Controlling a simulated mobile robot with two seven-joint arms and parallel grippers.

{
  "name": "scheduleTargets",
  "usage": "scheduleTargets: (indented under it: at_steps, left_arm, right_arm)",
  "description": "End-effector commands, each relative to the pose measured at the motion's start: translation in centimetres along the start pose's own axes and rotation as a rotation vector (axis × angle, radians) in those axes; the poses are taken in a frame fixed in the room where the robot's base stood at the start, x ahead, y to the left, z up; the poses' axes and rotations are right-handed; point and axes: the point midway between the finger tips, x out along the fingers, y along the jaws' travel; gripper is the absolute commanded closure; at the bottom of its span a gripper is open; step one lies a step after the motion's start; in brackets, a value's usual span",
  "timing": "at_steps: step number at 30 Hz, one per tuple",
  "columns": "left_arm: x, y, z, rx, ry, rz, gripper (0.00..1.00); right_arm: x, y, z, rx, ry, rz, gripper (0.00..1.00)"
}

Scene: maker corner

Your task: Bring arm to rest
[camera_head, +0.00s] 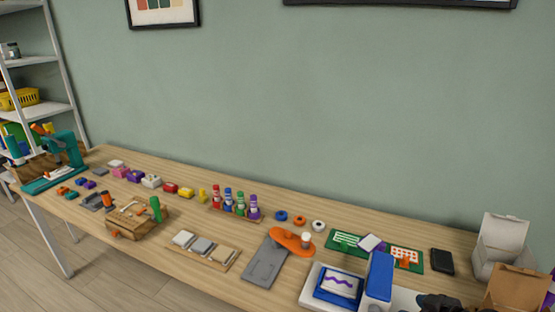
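A dark shape (440,302) at the bottom edge, right of the blue upright block (379,276), looks like part of my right gripper. Only a small piece of it shows, so its fingers and anything between them cannot be made out. It is over or beside the white board (403,298) at the front right of the wooden table (345,226). My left gripper and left arm are not in view.
Beside the dark shape stand an open white box (500,245) and a cardboard box (515,288). A black phone-like slab (442,261) and green boards (345,240) lie behind. A grey plate with an orange part (290,240) lies left. The table's back strip is mostly clear.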

Motion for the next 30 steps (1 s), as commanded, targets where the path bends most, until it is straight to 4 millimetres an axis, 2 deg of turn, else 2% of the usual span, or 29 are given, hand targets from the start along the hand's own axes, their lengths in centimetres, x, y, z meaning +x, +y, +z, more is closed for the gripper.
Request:
scheduleTargets:
  at_steps: [4, 8, 14, 21, 25, 30]
  left_arm:
    - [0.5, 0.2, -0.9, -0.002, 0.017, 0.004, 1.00]
    - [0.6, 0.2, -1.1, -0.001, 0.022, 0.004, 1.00]
    - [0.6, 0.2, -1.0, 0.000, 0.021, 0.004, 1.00]
    - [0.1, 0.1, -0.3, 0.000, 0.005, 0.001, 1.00]
    - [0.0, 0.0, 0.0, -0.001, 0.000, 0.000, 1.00]
    - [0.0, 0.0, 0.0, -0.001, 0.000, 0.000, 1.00]
  right_arm:
    - [0.2, -0.6, -0.1, 0.020, 0.080, 0.103, 0.41]
    - [-0.1, -2.4, 1.1, 0.054, 0.148, 0.193, 0.41]
    - [-1.6, -7.1, 5.2, 0.118, 0.198, 0.317, 0.41]
    - [-3.5, -12.2, 10.7, 0.231, 0.120, 0.369, 0.41]
    - [-4.0, -13.3, 12.2, 0.265, 0.092, 0.370, 0.41]
    - [-4.1, -13.4, 12.5, 0.267, 0.086, 0.370, 0.41]
